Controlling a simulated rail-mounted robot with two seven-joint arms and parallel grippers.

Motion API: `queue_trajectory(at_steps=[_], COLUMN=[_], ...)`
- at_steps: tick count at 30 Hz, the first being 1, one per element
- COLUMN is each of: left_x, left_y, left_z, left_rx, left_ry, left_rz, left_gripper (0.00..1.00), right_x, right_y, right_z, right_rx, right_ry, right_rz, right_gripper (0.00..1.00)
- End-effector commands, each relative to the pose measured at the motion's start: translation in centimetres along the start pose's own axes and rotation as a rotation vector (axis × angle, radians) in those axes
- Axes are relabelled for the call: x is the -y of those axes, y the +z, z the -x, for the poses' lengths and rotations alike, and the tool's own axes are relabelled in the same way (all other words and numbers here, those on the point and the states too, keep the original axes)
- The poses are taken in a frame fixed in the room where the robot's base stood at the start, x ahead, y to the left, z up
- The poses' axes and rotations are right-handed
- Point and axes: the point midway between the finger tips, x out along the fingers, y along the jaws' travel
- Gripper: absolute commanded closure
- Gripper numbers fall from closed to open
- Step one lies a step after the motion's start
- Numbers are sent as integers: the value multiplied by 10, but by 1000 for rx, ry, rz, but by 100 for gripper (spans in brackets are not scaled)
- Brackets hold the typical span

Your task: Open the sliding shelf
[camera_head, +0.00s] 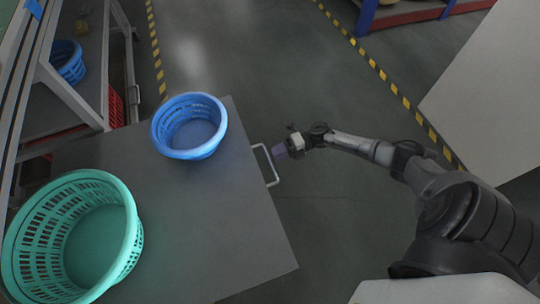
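The sliding shelf (225,235) is a flat dark grey board extending out to the right of a rack. A pale bar handle (265,163) sticks out from its right edge. My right gripper (281,151) is at the upper outer side of the handle, touching it or very close. Its fingers are small and dark here, so I cannot tell whether they are closed around the bar. A blue basket (190,124) stands on the shelf near its upper edge. A larger green basket (128,243) stands at the lower left. My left gripper is out of view.
The metal rack (54,81) stands at the left, with another blue basket (68,62) inside and a red crate (116,107). Clear grey floor (270,60) lies beyond and right of the shelf. A white surface (490,100) is at the right.

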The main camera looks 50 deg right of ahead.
Motion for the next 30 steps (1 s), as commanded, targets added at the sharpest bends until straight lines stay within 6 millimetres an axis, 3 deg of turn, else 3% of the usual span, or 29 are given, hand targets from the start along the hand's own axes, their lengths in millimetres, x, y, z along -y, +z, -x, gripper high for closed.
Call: queue_trajectory(at_steps=[6, 15, 30], left_x=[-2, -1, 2], left_y=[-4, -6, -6], left_z=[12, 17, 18], left_rx=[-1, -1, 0], left_ry=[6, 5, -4], left_rz=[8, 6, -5], left_gripper=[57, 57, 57], right_x=[-2, -1, 0], right_y=[0, 0, 0], right_z=[45, 86, 96], right_rx=[2, 0, -1], right_ry=[-2, -1, 0], right_rz=[-1, 0, 1], right_gripper=[61, 61, 61])
